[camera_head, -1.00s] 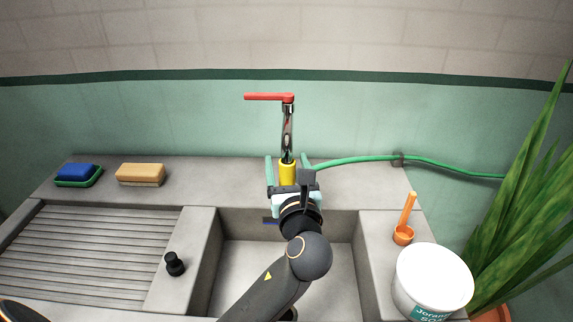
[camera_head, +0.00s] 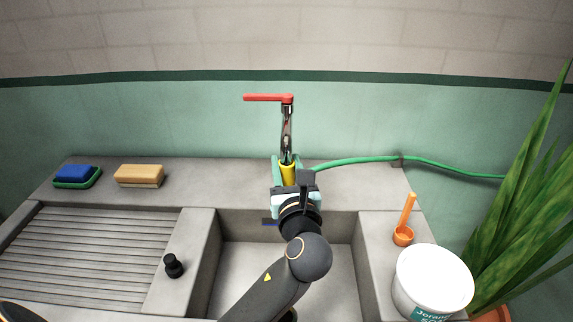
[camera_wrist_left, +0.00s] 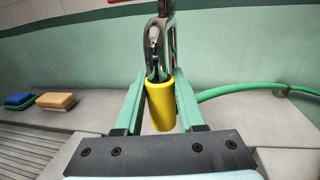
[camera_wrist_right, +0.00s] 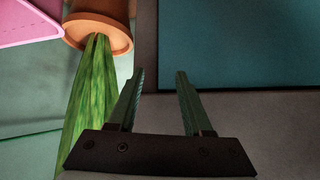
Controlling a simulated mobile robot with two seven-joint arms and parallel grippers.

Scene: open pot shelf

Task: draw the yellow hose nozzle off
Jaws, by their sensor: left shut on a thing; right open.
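The yellow hose nozzle (camera_head: 288,173) is a short upright cylinder under the chrome tap (camera_head: 287,132), which has a red lever (camera_head: 268,98). In the left wrist view the nozzle (camera_wrist_left: 160,106) meets the lower end of the tap's curved spout (camera_wrist_left: 157,45). My left gripper (camera_head: 287,160) is shut on the nozzle, one pale green finger on each side. A green hose (camera_head: 350,161) runs right from behind the nozzle; its join is hidden. My right gripper (camera_wrist_right: 157,75) is open and empty in the right wrist view, and is not visible in the head view.
A blue sponge (camera_head: 75,171) in a green dish and a tan sponge (camera_head: 140,174) lie on the left ledge. A black stopper (camera_head: 174,265) stands beside the basin.

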